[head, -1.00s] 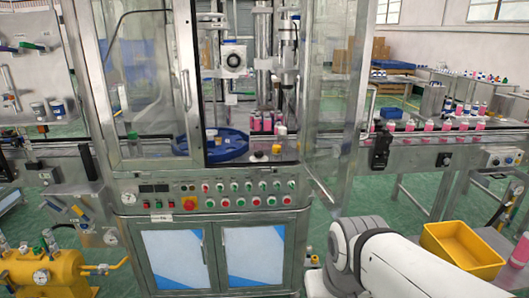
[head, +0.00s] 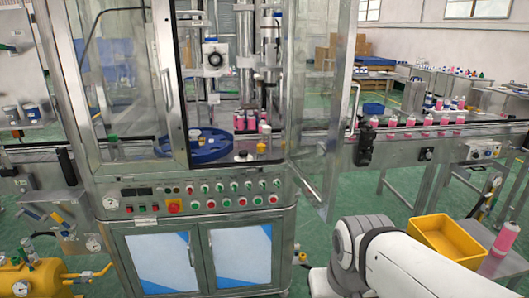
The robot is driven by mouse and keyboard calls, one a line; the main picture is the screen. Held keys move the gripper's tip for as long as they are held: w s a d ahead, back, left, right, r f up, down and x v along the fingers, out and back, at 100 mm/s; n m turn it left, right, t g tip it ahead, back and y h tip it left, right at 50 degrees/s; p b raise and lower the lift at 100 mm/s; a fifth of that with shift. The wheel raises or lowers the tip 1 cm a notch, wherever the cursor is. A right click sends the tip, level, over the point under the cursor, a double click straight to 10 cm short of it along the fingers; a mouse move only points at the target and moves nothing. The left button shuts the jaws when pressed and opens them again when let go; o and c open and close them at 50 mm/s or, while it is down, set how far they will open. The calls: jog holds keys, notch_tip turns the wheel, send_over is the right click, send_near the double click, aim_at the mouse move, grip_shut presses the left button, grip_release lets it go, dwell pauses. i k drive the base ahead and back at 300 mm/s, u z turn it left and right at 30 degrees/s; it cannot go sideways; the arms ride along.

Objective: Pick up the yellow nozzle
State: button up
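A small yellow piece (head: 262,149), which looks like the yellow nozzle, sits on the ledge inside the machine's open front. It is too small to make out its shape. A dark piece (head: 242,154) lies to its left, and a pale-topped pink can (head: 266,132) stands just behind it. My gripper is not in view; only my white arm shows at the lower right, well apart from the yellow piece.
The machine's open glass door (head: 322,115) stands right of the opening. A blue round tray (head: 203,146) lies left of the yellow piece, with pink cans (head: 245,121) behind.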

aim_at(260, 147)
jog(key=z, duration=3.35)
jog(key=k, duration=2)
jog(key=u, duration=1.75)
jog(key=i, duration=1.05)
jog(key=u, duration=0.05)
